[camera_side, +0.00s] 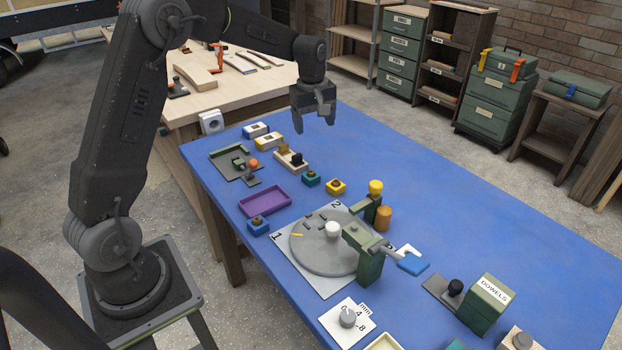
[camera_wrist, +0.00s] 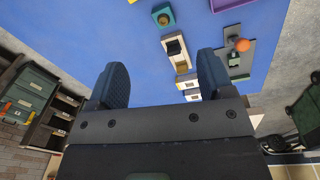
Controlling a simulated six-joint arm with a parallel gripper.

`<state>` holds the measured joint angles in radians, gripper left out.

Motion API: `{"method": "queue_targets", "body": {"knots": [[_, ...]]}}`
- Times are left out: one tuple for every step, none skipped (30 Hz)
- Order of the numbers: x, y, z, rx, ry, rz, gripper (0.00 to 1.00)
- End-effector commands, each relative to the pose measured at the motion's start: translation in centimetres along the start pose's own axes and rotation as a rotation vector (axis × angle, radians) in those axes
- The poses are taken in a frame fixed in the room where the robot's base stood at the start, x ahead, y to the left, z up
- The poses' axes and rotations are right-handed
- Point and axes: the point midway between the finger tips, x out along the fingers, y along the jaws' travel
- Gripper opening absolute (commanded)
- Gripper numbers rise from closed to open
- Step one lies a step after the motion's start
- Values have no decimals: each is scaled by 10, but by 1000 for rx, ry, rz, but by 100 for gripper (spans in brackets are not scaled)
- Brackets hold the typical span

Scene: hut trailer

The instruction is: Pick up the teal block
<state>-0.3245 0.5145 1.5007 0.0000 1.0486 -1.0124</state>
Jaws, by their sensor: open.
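The teal block (camera_side: 311,179) is a small square block with a brownish piece on top. It sits upright on the blue table (camera_side: 480,190), beside a similar yellow block (camera_side: 336,187). My gripper (camera_side: 314,122) is open and empty, pointing down above the table's far end, well above the blocks.
A wooden piece with a black knob (camera_side: 291,159), a dark tray with an orange ball (camera_side: 253,163) and a purple tray (camera_side: 265,201) stand near the teal block. A round turntable (camera_side: 315,251) and a green post (camera_side: 369,262) are nearer. The table's right side is largely clear.

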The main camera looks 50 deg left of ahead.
Motion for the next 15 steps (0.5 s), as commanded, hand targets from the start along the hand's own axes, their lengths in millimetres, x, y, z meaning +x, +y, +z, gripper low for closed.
{"method": "queue_targets", "body": {"knots": [[20, 4, -14, -64, -12, -22, 74], [28, 7, -20, -97, -16, -30, 74], [39, 8, -27, -137, -21, -41, 74], [46, 10, -31, -162, -24, -48, 74], [52, 10, -35, -185, -26, -54, 74], [58, 11, -39, -209, -29, -60, 74], [62, 11, -41, -224, -31, -64, 74], [65, 12, -43, -234, -32, -67, 74], [68, 12, -45, -245, -32, -70, 74], [71, 12, -45, -251, -33, -72, 74], [74, 12, -46, -254, -34, -73, 74], [79, 11, -46, -256, -34, -73, 74], [84, 11, -45, -256, -34, -74, 74], [89, 10, -45, -255, -35, -75, 74], [97, 10, -44, -255, -35, -75, 74]]}}
